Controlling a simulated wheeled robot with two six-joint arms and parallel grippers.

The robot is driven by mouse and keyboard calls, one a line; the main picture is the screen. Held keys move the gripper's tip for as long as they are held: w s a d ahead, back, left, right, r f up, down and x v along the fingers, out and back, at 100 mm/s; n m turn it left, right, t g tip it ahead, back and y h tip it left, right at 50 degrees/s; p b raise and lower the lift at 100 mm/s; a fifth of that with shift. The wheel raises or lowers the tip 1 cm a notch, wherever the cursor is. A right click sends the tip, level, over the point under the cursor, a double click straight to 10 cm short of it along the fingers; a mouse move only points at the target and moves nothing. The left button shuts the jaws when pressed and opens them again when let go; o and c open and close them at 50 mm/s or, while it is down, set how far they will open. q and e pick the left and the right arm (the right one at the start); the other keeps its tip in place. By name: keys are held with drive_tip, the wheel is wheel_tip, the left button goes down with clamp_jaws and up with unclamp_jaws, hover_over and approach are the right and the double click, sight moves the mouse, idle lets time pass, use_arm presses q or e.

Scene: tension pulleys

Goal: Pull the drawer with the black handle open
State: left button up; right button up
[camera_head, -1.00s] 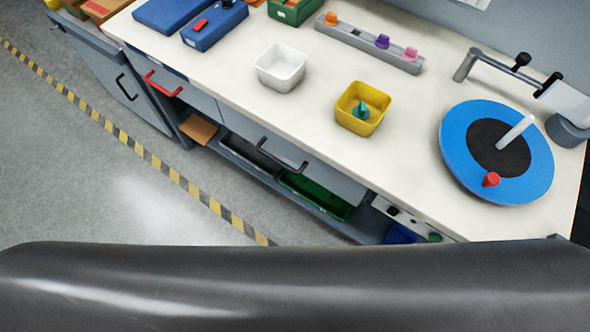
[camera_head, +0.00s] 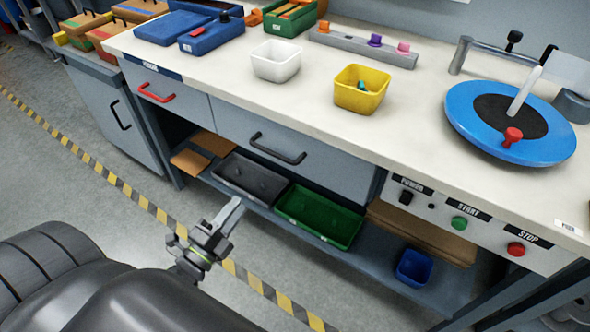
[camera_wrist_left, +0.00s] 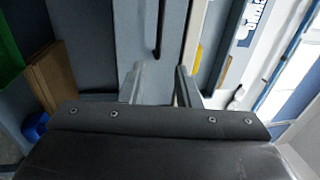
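The grey drawer (camera_head: 335,172) with the black handle (camera_head: 278,148) sits under the worktop, and its front looks flush with the bench, so shut. My left gripper (camera_head: 232,210) is in front of and below the handle in the head view, apart from it. In the left wrist view its two fingers (camera_wrist_left: 159,88) stand apart with nothing between them. A dark bar that looks like the black handle (camera_wrist_left: 158,28) lies beyond the fingertips there, against the grey drawer front (camera_wrist_left: 134,45). My right gripper is in neither view.
A red-handled drawer (camera_head: 190,98) is on the left, beside a cabinet door with its own black handle (camera_head: 120,115). Below are a black tray (camera_head: 250,180), a green tray (camera_head: 318,218) and a blue bin (camera_head: 414,268). A button panel (camera_head: 480,225) is right. Floor in front is open.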

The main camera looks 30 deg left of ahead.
sight(277, 156)
use_arm(q)
drive_tip(key=x, duration=1.7)
drive_tip(key=shift+w+p, duration=0.25)
drive_tip(key=shift+p, duration=0.1)
drive_tip(key=shift+c, duration=0.3)
drive_tip(key=shift+f, duration=0.1)
clamp_jaws()
